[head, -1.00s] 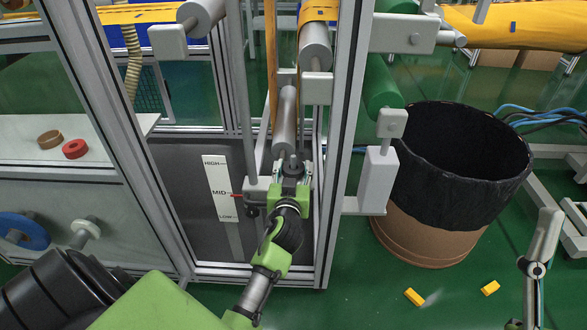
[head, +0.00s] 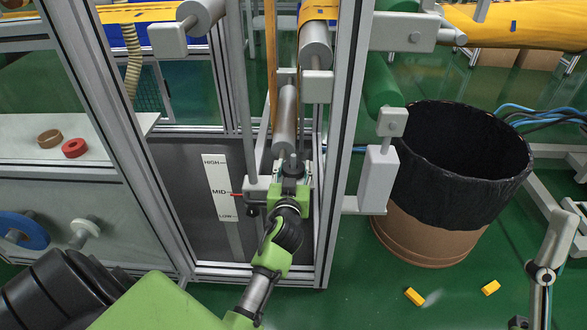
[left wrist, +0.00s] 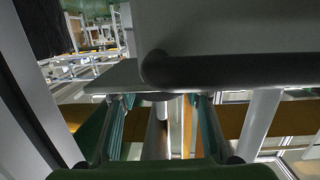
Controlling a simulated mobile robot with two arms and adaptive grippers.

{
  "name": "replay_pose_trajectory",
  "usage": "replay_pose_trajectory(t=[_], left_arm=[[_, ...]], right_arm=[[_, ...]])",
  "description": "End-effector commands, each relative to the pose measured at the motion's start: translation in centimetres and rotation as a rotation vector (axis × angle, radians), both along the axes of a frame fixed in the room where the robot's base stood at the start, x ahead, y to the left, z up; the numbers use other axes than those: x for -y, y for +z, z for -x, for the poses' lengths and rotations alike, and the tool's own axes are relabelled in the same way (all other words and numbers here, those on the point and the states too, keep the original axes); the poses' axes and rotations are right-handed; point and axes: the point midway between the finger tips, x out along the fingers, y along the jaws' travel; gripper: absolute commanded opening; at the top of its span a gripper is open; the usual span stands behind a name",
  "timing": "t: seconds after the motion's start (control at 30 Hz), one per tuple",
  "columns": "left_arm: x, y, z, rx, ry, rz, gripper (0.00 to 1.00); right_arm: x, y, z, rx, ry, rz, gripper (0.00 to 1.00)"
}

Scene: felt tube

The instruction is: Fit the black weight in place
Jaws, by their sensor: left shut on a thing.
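My left gripper (head: 291,178) is inside the machine frame, at the right side of the grey carriage block (head: 257,188) below the hanging roller (head: 285,118). It is shut on a dark piece, which I take for the black weight (head: 292,164). Only its top shows above the fingers. In the left wrist view a dark disc edge (left wrist: 158,97) shows between the two fingertips, close under a grey plate. Whether the weight touches the carriage or is seated on it, I cannot tell.
A HIGH-MID-LOW scale (head: 220,188) stands left of the carriage, with a red pointer near MID. Metal posts (head: 338,150) flank the opening closely. A black-lined bin (head: 455,160) stands right. Two yellow pieces (head: 414,296) lie on the floor.

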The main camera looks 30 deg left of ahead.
Motion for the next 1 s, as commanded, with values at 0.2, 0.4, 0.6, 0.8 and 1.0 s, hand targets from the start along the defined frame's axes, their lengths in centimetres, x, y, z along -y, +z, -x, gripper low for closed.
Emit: replay_pose_trajectory(t=[0.2,0.4,0.6,0.8,1.0], left_arm=[[0.0,0.1,0.0,0.002,0.000,-0.001,0.61],[0.0,0.0,0.0,0.000,0.000,0.000,0.62],[0.0,0.1,0.0,-0.002,0.001,0.002,0.62],[0.0,3.3,0.0,0.004,0.000,-0.001,0.62],[0.0,7.2,0.0,0.005,0.000,0.001,0.62]], right_arm=[[0.0,0.0,0.0,0.002,0.000,-0.001,0.60],[0.0,0.0,0.0,-0.001,0.000,0.000,0.60],[0.0,0.0,-0.2,-0.002,-0.003,0.000,0.60],[0.0,-0.1,-0.1,-0.003,-0.001,0.001,0.60],[0.0,-0.1,-0.1,-0.003,-0.001,0.001,0.60]])
